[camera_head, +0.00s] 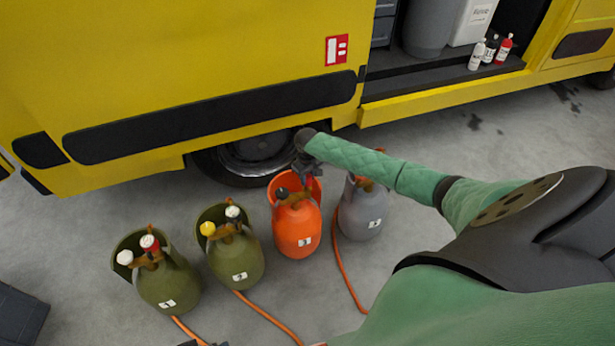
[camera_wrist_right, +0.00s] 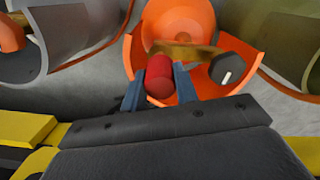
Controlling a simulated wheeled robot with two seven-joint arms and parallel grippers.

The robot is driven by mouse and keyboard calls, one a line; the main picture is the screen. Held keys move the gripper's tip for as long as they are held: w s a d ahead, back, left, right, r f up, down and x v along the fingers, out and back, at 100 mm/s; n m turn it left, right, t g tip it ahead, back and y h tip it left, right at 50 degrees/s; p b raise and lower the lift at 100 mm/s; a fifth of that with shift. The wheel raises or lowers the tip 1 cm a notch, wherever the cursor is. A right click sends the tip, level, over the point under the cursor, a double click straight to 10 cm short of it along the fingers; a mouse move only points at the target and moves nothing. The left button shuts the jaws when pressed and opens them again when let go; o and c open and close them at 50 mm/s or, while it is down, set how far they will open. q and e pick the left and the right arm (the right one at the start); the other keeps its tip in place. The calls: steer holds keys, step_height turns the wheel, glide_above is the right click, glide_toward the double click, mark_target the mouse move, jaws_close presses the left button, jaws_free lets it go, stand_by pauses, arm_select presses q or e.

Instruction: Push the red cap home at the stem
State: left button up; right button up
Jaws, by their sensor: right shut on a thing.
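An orange cylinder (camera_head: 297,228) with an open orange collar stands on the floor by the vehicle's wheel. My right gripper (camera_head: 307,168) is over its collar. In the right wrist view, the gripper (camera_wrist_right: 159,88) is shut on a red cap (camera_wrist_right: 159,78), with one blue finger on each side. The cap is at the left end of a brass valve body (camera_wrist_right: 185,52); whether it is fully seated on the stem cannot be told. A black knob (camera_wrist_right: 226,68) with a white mark is at the valve's right end. In the head view the gripper hides the held cap.
Two olive cylinders (camera_head: 168,284) (camera_head: 240,262) stand left of the orange one, and a grey cylinder (camera_head: 362,212) stands close on its right. Orange hoses (camera_head: 268,314) run across the floor. The yellow vehicle (camera_head: 180,60) is behind.

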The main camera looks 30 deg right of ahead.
steer(key=shift+f, duration=0.85)
steer(key=shift+p, duration=0.3)
stand_by(0.6)
steer(key=shift+f, duration=0.75)
stand_by(0.8)
steer(key=o, duration=1.1)
steer(key=shift+c, duration=0.2)
